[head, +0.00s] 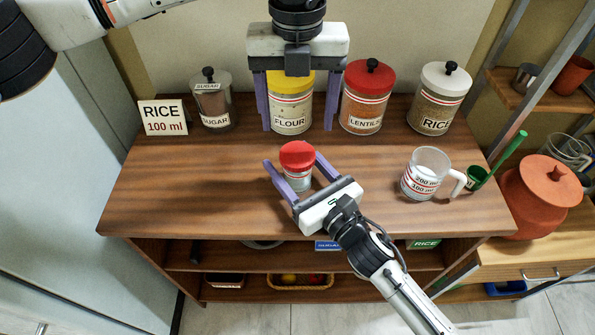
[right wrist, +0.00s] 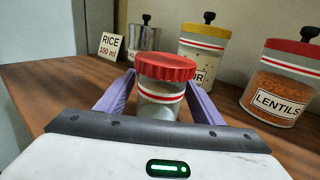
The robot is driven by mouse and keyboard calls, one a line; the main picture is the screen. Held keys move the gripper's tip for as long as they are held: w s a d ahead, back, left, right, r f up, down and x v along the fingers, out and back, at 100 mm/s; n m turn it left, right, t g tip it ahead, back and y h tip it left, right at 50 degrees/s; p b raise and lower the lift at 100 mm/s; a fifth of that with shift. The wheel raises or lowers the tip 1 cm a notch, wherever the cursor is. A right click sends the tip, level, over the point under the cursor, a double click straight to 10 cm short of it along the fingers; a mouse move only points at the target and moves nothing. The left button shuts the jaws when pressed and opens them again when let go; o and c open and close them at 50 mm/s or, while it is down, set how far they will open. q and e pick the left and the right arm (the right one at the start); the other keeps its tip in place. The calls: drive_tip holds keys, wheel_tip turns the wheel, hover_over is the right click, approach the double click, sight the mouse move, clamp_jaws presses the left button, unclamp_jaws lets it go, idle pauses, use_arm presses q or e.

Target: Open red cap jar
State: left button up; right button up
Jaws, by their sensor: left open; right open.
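A small jar with a ridged red cap (head: 297,155) stands upright on the wooden counter, with the cap on it. It also shows in the right wrist view (right wrist: 165,68), with a pale body and a red stripe. My right gripper (head: 290,162) is open, with its purple fingers on either side of the small jar; I cannot tell whether they touch it. My left gripper (head: 285,128) is open at the back, with its fingers on either side of the yellow-lidded FLOUR jar (head: 291,100) as seen from the head. The left gripper partly hides that jar's lid.
A SUGAR jar (head: 213,103), a LENTILS jar (head: 364,97) with a larger red lid and a RICE jar (head: 437,98) stand along the back. A RICE 100 ml sign (head: 163,118) stands at left. A measuring cup (head: 424,172) and green scoop (head: 477,177) are at right. The counter's left front (head: 170,200) is clear.

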drive_tip(key=shift+x, duration=0.8)
